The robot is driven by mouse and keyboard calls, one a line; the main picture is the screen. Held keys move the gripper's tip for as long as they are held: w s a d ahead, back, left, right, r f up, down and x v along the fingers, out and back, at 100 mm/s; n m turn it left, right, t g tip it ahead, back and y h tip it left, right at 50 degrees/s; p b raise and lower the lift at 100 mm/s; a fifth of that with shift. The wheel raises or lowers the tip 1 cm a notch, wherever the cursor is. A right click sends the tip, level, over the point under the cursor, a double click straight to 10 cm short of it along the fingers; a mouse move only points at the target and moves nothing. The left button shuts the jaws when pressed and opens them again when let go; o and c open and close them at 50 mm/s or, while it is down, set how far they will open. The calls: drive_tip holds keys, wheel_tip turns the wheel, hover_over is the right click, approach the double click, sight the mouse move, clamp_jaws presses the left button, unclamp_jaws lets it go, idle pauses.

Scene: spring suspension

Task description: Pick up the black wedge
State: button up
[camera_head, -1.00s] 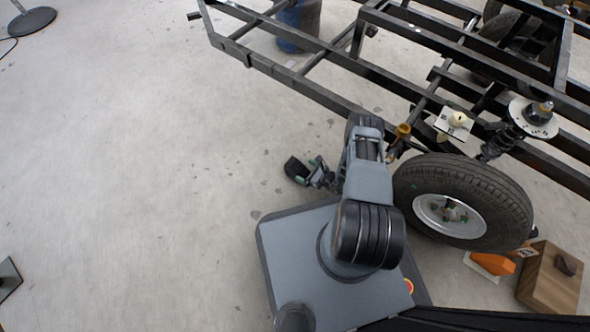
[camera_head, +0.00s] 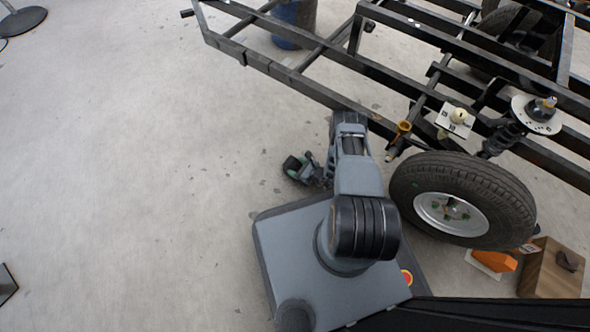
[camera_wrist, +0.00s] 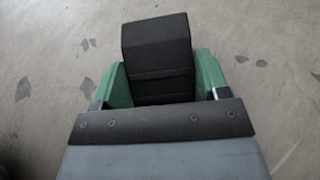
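The black wedge (camera_wrist: 157,55) sits between the two green fingers of my gripper (camera_wrist: 162,82) in the wrist view. The fingers are against its left and right sides, and it sticks out beyond them. In the head view, my gripper (camera_head: 302,170) is left of my arm, with the dark wedge (camera_head: 291,165) at its tip. The wedge's underside is hidden, and I cannot tell its exact height above the floor.
A black metal frame (camera_head: 330,97) crosses the upper right. A wheel with a tyre (camera_head: 462,172) stands right of my arm. A wooden box (camera_head: 553,273) and an orange object (camera_head: 494,260) are at the lower right.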

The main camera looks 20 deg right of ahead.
drive_tip(key=c, duration=0.7)
